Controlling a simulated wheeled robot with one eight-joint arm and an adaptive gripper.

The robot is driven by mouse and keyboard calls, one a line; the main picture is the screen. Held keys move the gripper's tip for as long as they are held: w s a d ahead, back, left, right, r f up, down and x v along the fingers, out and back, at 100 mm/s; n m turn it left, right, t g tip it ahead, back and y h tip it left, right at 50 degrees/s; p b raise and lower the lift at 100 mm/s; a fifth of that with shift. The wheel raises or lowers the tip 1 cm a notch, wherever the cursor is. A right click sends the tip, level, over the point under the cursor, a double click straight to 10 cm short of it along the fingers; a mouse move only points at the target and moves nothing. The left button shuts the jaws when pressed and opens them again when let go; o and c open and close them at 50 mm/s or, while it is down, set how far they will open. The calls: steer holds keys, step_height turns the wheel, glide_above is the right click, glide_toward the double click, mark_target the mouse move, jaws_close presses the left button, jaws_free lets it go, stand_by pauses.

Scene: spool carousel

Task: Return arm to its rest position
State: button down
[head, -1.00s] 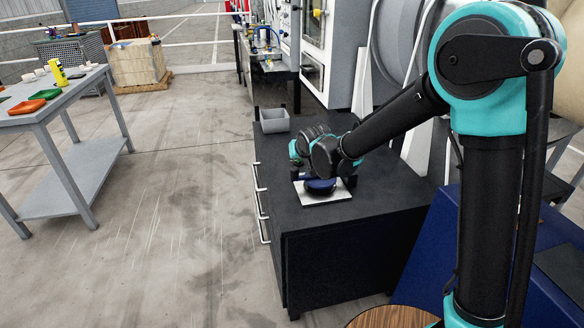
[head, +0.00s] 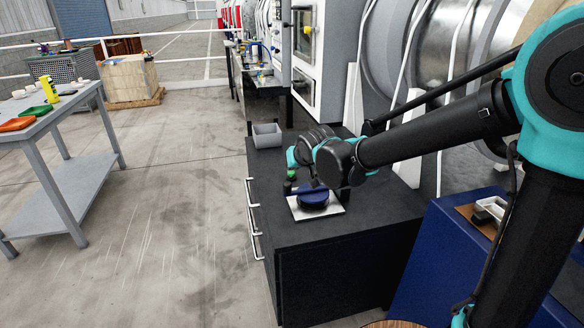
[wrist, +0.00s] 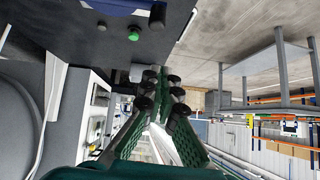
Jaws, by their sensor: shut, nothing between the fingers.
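My gripper (wrist: 160,98) points away from the camera in the wrist view, its green fingers shut with nothing held. In the head view, the end of my arm (head: 318,152) is above the black cabinet, just behind and above a round dark-blue device (head: 313,197) on a white plate (head: 330,211). The fingers are hard to make out there. A green button (head: 291,174) stands at the device's left, and it also shows in the wrist view (wrist: 133,34). My gripper looks apart from the button and device.
An open grey bin (head: 266,136) sits on the cabinet (head: 390,225) at its back left corner. A grey table (head: 50,112) with orange and green trays stands at left. A blue unit (head: 425,262) is at right. The floor between table and cabinet is free.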

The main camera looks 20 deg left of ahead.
steer(key=d+f+m+h, duration=0.2)
steer(key=d, duration=1)
steer(key=d+f+m+h, duration=0.1)
steer(key=d+f+h, duration=0.15)
steer(key=d, duration=1.05)
steer(key=s+d+f+m+g, duration=0.1)
steer(key=s+d+f, duration=0.2)
steer(key=s+d, duration=0.2)
steer(key=s+d+f+m+g+h, duration=0.1)
steer(key=s+d+f, duration=0.2)
steer(key=s+d, duration=0.3)
steer(key=s+d+f+m+g, duration=0.1)
steer(key=s+d+f, duration=0.2)
steer(key=d, duration=0.6)
steer(key=s, duration=0.2)
steer(key=shift+s+d+f, duration=0.2)
steer(key=shift+s+d, duration=0.15)
